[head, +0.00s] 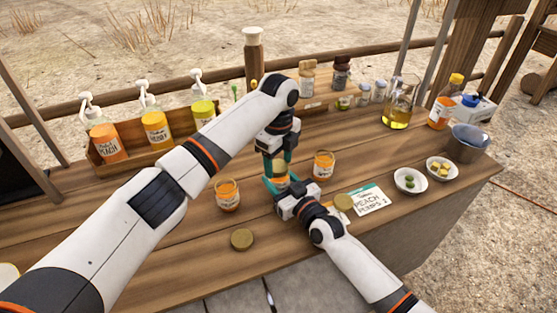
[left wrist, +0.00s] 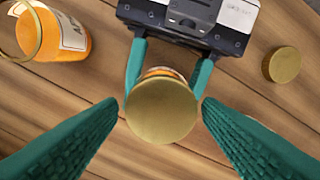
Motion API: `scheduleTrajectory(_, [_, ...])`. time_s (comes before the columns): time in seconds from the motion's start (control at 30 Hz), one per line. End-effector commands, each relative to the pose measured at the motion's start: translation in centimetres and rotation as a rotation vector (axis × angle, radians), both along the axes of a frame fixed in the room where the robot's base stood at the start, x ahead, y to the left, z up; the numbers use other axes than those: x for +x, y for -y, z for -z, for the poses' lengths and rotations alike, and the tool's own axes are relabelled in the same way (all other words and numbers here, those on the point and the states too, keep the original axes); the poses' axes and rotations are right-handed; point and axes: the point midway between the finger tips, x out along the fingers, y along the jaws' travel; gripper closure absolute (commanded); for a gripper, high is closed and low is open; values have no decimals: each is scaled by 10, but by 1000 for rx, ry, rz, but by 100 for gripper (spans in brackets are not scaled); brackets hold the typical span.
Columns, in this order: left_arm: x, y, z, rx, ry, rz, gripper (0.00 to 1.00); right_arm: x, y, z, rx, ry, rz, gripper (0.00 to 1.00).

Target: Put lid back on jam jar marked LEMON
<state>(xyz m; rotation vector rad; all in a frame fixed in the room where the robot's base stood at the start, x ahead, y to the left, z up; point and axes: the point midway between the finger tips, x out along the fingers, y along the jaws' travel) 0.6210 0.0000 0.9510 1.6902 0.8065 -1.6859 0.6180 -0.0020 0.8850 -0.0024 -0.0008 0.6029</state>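Whether lid and jar touch is not clear. My right gripper (head: 281,187) has its teal fingers around this jar (head: 281,180), which stands on the counter. Its label is not readable. Another orange jar (head: 228,196) stands to the left and another (head: 323,166) to the right. Other gold lids lie on the counter (head: 242,239) and beside the card (head: 343,202).
A "PEACH" card (head: 369,200) lies at right, near two small white bowls (head: 410,181) (head: 442,169). A wooden rack (head: 127,160) of pump bottles stands at back left. A glass jug (head: 398,108) stands at back right.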

Motion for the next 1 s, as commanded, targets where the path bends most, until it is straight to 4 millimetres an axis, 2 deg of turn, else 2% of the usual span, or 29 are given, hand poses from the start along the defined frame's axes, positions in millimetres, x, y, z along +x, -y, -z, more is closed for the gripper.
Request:
scheduleTrajectory(0.07, [0,0,0,1,-1,-1,29,0,0,1,-1,-1,-1,100])
scheduleTrajectory(0.33, [0,0,0,0,-2,-1,29,0,0,1,0,-1,-1,100])
scheduleTrajectory(0.47, [0,0,-11,-1,-1,-1,29,0,0,1,0,-1,-1,100])
scheduleTrajectory(0.8, [0,1,-80,-1,2,-1,29,0,0,1,0,-2,0,100])
scheduleTrajectory(1.0, [0,0,-110,0,0,-1,29,0,0,1,0,-2,0,100])
